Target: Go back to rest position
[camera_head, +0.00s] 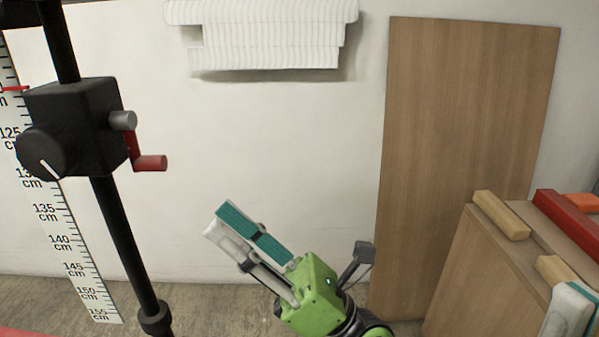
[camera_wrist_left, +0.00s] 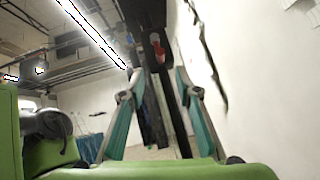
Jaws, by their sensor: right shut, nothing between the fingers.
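My left gripper (camera_head: 228,222) is green with teal-padded fingers. It is raised in front of the white wall at lower middle, pointing up and left, and looks empty. In the left wrist view its two fingers (camera_wrist_left: 158,85) stand apart with a gap between them. My right gripper (camera_head: 570,308) shows only in part at the lower right edge, as a pale finger with a teal pad. It is shut, beside the wooden box, and most of it is cut off.
A black stand (camera_head: 75,130) with a red crank rises at left, near my left gripper; its pole (camera_wrist_left: 152,110) shows beyond the fingers. A ruler (camera_head: 50,220), white relief (camera_head: 265,35) and wooden panel (camera_head: 465,130) are at the wall. A wooden box (camera_head: 490,270) carries several blocks.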

